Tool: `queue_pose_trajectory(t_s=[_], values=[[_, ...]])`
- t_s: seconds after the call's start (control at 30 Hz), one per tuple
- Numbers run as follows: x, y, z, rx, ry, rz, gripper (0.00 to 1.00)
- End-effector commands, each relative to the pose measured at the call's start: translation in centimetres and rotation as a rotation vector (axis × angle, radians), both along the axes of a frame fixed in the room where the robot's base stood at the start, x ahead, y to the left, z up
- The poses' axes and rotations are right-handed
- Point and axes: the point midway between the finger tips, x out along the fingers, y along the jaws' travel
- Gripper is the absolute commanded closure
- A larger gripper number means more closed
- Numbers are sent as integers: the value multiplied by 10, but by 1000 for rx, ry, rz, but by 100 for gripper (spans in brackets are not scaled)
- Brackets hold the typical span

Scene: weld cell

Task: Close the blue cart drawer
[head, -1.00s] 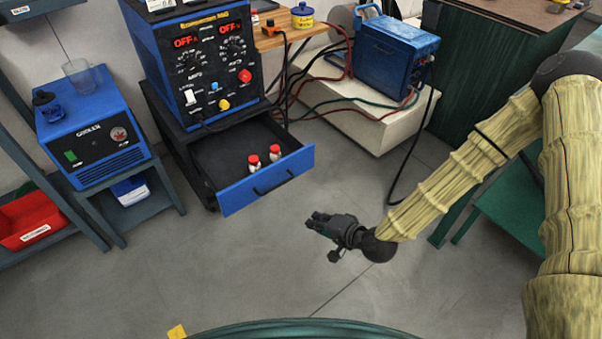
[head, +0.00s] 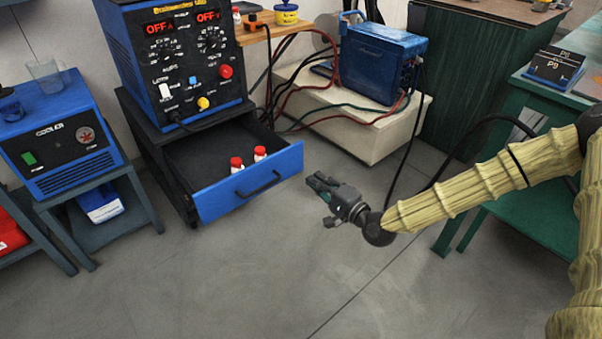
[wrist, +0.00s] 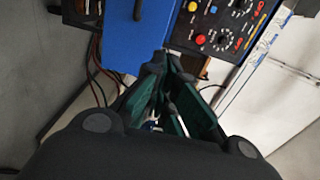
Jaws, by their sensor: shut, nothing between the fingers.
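The blue cart drawer (head: 215,201) is pulled out of the black cart under the welder in the head view. It has a dark handle (head: 260,184) on its blue front. Two small white bottles with red caps (head: 237,166) stand inside it. In the wrist view the blue drawer front (wrist: 141,38) shows beyond the fingers, turned sideways. My gripper (head: 314,184) is shut and empty, just right of the drawer's right end in the picture, pointing left. Its fingers (wrist: 165,98) also show in the wrist view. A gap to the drawer seems visible, but its depth is hard to tell.
A blue welder (head: 180,60) stands on the cart. A blue cooler (head: 62,140) sits on a stand at left. A blue box (head: 380,60) rests on a pale bench with hanging cables. A green table (head: 530,215) stands at right. The floor before the drawer is clear.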

Motion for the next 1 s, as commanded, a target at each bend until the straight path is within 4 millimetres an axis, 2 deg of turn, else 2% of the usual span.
queue_pose_trajectory(t_s=[0.7, 1.0], values=[[88, 66, -3, -2, -1, 3, 100], [107, 80, -1, -1, 0, 3, 100]])
